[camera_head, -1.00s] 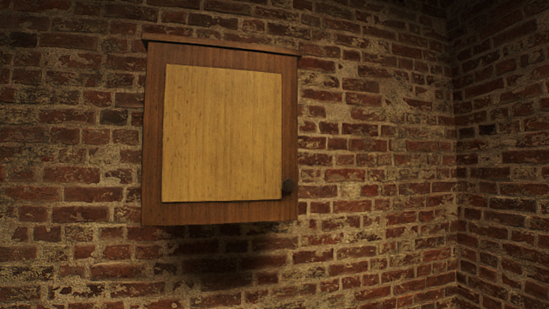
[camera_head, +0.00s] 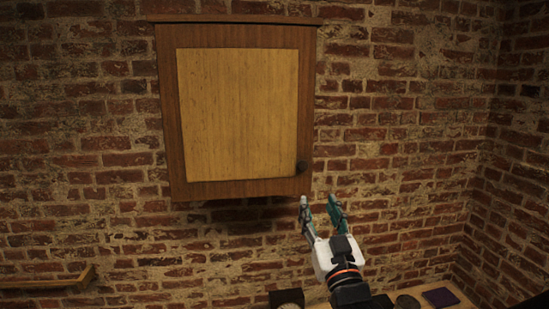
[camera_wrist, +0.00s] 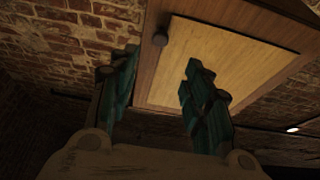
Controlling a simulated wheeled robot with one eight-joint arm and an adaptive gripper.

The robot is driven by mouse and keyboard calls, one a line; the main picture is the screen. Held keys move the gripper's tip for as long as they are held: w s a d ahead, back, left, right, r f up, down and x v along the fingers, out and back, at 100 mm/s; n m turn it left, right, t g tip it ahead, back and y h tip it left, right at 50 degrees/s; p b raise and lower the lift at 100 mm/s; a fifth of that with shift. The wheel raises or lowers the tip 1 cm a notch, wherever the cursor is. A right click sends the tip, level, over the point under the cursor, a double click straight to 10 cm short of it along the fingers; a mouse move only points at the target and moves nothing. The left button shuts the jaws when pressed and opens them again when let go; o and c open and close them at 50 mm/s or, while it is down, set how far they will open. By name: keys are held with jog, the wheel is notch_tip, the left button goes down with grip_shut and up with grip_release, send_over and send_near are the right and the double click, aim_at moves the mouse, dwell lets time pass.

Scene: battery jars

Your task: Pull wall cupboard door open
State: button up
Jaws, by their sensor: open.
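The wall cupboard (camera_head: 168,110) hangs on the brick wall, with a dark wooden frame and a lighter door panel (camera_head: 238,115). Its door looks shut. A small dark round knob (camera_head: 302,167) sits at the door's lower right corner. My gripper (camera_head: 320,202) is open and empty, below the knob and slightly right of it, fingers pointing up. In the wrist view the open fingers (camera_wrist: 160,75) reach up toward the cupboard, and the knob (camera_wrist: 160,40) shows beyond them, apart from both fingertips.
Below is a surface with a dark box (camera_head: 286,297), a round dark item (camera_head: 407,301) and a purple flat item (camera_head: 440,297). A wooden rail or shelf (camera_head: 45,283) is on the wall at lower left. The brick wall right of the cupboard is bare.

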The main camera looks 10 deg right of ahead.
aim_at(303, 166)
jog(key=p+x, duration=0.2)
jog(key=x, duration=1.2)
jog(key=shift+s, duration=0.1)
grip_shut()
